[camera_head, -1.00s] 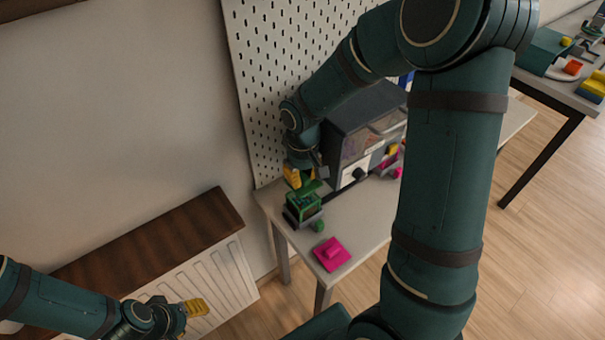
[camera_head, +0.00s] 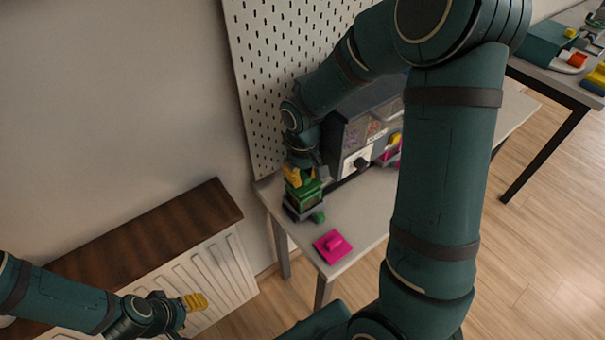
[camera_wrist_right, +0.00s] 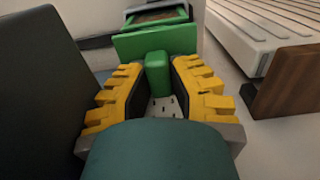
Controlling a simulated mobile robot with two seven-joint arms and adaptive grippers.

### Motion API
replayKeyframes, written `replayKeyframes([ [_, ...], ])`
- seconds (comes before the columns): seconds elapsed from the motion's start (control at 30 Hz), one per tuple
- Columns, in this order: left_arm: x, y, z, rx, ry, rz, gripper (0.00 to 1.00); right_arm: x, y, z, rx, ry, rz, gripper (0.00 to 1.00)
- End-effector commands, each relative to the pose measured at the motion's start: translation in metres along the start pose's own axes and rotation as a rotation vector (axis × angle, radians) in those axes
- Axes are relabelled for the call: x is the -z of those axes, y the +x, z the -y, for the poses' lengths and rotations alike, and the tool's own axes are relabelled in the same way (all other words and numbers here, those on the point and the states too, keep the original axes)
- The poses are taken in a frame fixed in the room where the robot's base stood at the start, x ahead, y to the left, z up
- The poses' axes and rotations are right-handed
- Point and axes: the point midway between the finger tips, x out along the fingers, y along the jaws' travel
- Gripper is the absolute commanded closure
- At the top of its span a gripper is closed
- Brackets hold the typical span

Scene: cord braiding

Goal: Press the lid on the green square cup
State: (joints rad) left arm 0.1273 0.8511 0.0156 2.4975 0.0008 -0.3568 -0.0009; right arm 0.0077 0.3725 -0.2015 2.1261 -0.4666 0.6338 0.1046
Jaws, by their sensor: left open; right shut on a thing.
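The green square cup (camera_head: 304,199) stands in a dark holder near the front-left corner of the table. My right gripper (camera_head: 298,178) is directly above it, pointing down. In the right wrist view this gripper (camera_wrist_right: 158,88) is shut on the knob of a green lid (camera_wrist_right: 155,43). The cup's rim and brown inside (camera_wrist_right: 158,14) show beyond the lid's edge, so the lid does not appear to cover the whole opening. Whether lid and cup touch is unclear. My left gripper (camera_head: 194,302) is open and empty, low at the left, away from the table.
A pink square lid (camera_head: 333,246) lies on the table's front part. A small green piece (camera_head: 319,217) is beside the cup. A radiator with a wooden top (camera_head: 150,235) is at left.

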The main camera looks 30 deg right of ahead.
Motion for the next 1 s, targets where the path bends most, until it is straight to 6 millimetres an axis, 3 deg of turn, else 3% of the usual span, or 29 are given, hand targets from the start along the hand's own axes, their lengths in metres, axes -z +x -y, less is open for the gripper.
replayKeyframes([
  [0.03,-0.0001,0.0,0.0,0.0,0.0,0.0,0.45,0.0001,-0.0001,0.0,0.0,0.0,0.0,0.87],
  [0.07,-0.0001,0.0,0.0,0.0,0.0,0.0,0.45,0.0001,-0.0001,0.0,0.0,0.0,0.0,0.97],
  [0.1,-0.0001,0.0,0.0,0.0,0.0,0.0,0.45,0.0001,-0.0001,0.0,0.0,0.0,0.0,1.0],
  [1.0,-0.0007,0.0051,0.002,0.0,0.0,0.0,0.45,0.0,0.007,0.0,0.0,0.0,0.0,1.0],
])
